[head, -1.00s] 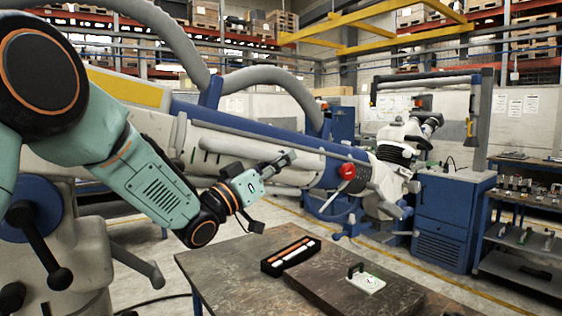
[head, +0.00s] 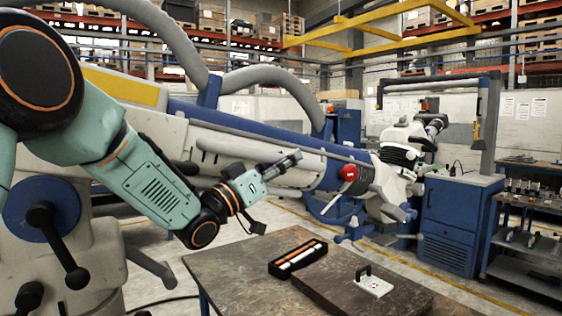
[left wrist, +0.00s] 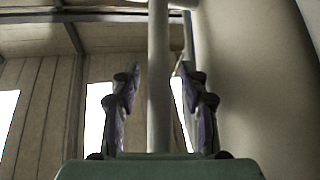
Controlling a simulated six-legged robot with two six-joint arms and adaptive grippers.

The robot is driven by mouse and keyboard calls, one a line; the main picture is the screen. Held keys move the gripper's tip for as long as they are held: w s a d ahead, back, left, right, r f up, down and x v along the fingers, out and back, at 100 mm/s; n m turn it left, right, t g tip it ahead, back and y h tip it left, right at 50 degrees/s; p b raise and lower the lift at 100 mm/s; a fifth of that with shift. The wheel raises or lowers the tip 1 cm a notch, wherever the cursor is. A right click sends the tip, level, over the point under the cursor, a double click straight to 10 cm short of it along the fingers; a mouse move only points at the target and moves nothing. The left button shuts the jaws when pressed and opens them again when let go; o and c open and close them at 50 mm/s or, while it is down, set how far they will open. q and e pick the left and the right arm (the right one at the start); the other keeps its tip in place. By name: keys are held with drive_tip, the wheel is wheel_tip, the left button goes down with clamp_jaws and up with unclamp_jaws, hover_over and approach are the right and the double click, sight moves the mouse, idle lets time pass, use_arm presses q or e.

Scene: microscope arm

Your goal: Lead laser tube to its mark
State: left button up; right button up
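A thin grey tube (head: 255,135), which looks like the laser tube, runs along the large white and blue microscope arm (head: 225,150) toward its red knob (head: 348,173). My left gripper (head: 298,155) is in front of this arm, close to the tube. In the left wrist view a grey tube (left wrist: 158,80) stands upright in the picture between the two spread fingers. The fingers show gaps on both sides, so the gripper (left wrist: 163,95) is open; I cannot tell how deep the tube sits. I cannot make out the mark. My right gripper is not in view.
A dark table (head: 230,270) stands in front, with a black tray (head: 283,273) of orange and white sticks and a white plate (head: 376,287) with a black handle. The microscope head (head: 405,150) and a blue cabinet (head: 450,215) are to the right.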

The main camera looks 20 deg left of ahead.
use_arm(q)
drive_tip(key=shift+s+a, duration=0.1)
drive_tip(key=shift+s+a, duration=0.25)
drive_tip(key=shift+s, duration=0.15)
drive_tip(key=v, duration=1.1)
drive_tip(key=shift+f, duration=0.2)
drive_tip(key=shift+s, duration=0.1)
drive_tip(key=shift+d, duration=0.1)
